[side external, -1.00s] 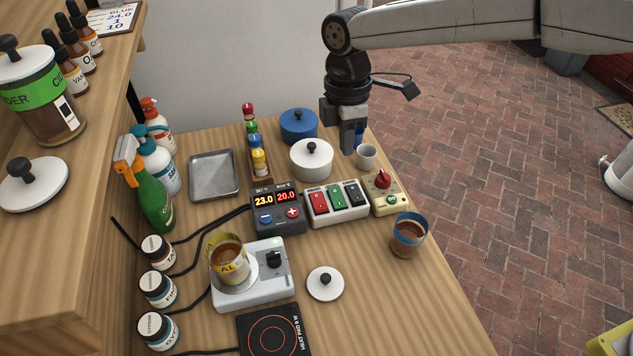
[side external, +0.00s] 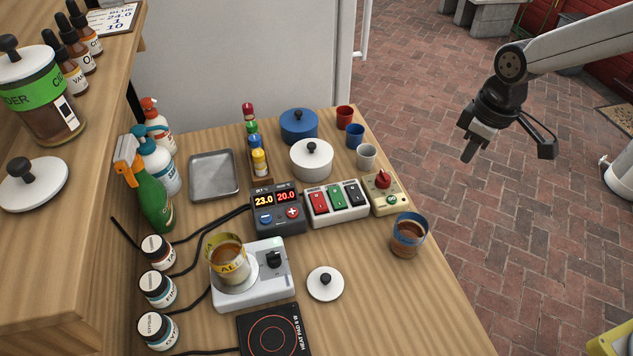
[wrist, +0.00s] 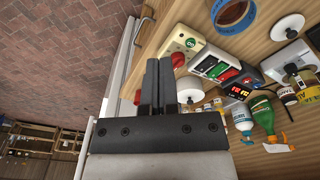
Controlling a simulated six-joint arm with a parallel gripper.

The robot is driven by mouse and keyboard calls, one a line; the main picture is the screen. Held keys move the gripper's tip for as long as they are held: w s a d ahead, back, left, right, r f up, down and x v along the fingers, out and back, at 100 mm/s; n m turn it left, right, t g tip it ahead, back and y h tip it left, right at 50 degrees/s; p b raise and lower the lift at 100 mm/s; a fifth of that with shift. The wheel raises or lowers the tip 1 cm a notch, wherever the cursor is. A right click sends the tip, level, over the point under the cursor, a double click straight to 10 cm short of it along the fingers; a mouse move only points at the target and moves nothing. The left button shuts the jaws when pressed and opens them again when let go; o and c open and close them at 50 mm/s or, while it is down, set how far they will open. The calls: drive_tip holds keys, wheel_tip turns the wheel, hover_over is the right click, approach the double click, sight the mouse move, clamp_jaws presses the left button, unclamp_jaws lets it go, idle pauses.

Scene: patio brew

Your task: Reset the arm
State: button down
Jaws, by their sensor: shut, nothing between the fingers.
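My gripper (side external: 469,150) hangs in the air to the right of the wooden table, over the brick paving. It is shut and empty. In the wrist view my gripper (wrist: 158,62) shows its two dark fingers side by side, with part of the table behind them. My arm comes in from the upper right in the side view.
The table's (side external: 440,310) right edge is nearest my gripper. A blue-rimmed cup (side external: 408,236), a white cup (side external: 366,156), a blue cup (side external: 355,134) and a red cup (side external: 344,116) stand along that side. The switch box (side external: 337,203) is farther in. Open paving (side external: 520,230) surrounds my gripper.

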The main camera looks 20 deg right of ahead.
drive_tip(key=s+d+f+m+t, duration=0.1)
drive_tip(key=s+d+f+m, duration=0.2)
drive_tip(key=s+d+m, duration=0.4)
drive_tip(key=shift+s+d+t, duration=0.3)
drive_tip(key=shift+s+d, duration=0.95)
drive_tip(key=shift+s, duration=1.15)
